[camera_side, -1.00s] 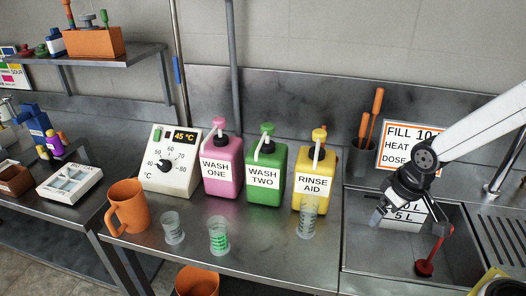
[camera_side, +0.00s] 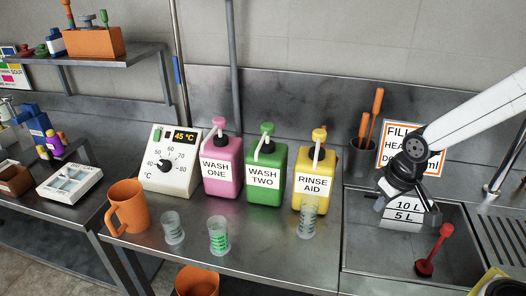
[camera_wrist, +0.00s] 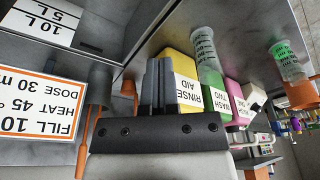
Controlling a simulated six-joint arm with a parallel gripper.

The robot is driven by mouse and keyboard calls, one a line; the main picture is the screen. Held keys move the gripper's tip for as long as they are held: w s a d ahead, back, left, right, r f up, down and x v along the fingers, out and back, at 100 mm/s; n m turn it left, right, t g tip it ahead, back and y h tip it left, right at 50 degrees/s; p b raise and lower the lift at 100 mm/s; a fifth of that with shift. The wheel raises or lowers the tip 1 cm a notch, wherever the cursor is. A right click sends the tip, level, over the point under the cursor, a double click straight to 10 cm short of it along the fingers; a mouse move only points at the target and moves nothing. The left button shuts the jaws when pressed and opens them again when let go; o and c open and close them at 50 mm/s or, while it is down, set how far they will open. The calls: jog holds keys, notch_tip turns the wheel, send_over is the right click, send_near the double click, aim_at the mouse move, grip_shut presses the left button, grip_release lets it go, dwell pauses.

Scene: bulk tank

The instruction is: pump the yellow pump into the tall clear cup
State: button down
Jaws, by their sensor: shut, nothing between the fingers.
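The yellow pump bottle (camera_side: 318,165), labelled RINSE AID, stands upright on the steel counter with its yellow pump head (camera_side: 319,134) on top. A tall clear cup (camera_side: 308,218) stands in front of it, close to its base and partly overlapping it. The yellow bottle also shows upside down in the wrist view (camera_wrist: 181,62), with a clear cup (camera_wrist: 206,50) beside it. My gripper (camera_side: 407,204) is over the sink, to the right of the yellow bottle and apart from it. Its fingers (camera_wrist: 158,85) are shut and empty.
Green (camera_side: 265,170) and pink (camera_side: 221,165) pump bottles stand left of the yellow one. A cup with green marks (camera_side: 219,236), another clear cup (camera_side: 173,228) and an orange mug (camera_side: 127,206) stand in front. A grey holder with orange handles (camera_side: 362,158) stands at right, behind the sink.

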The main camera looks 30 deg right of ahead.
jog(key=w+r+m+g, duration=0.1)
jog(key=w+r+m, duration=0.3)
jog(key=w+r, duration=0.75)
notch_tip(320, 180, up, 12)
jog(key=f+m+g, duration=0.1)
jog(key=m+g, duration=0.1)
jog(key=m, duration=0.3)
send_over(321, 132)
jog(key=shift+w+r, duration=0.1)
jog(key=shift+r, duration=0.15)
jog(key=shift+f, duration=0.2)
notch_tip(321, 132, down, 14)
jog(key=shift+r, duration=0.2)
jog(key=shift+f, duration=1.45)
